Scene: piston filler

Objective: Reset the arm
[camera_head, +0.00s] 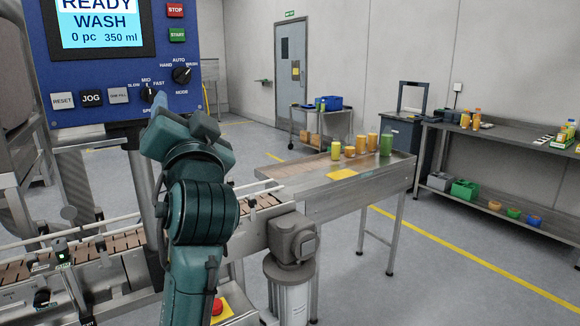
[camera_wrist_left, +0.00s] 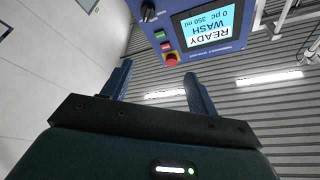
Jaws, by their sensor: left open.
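My left arm rises in front of the blue control panel (camera_head: 130,72) in the head view, and its gripper (camera_head: 166,98) is near the panel's lower edge. In the left wrist view the two fingers of this gripper (camera_wrist_left: 157,88) are apart with nothing between them. The panel (camera_wrist_left: 200,62) shows upside down there, beyond the fingertips. Its screen (camera_head: 100,24) reads READY, WASH, 0 pc, 350 ml. I cannot tell whether the gripper touches the panel. My right gripper is not in view.
A conveyor (camera_head: 120,243) runs below the panel, with a steel outfeed table (camera_head: 300,178) holding several green, yellow and orange containers. A workbench (camera_head: 500,135) stands at the right. A cart (camera_head: 322,122) stands near the door (camera_head: 291,72). The floor at right is clear.

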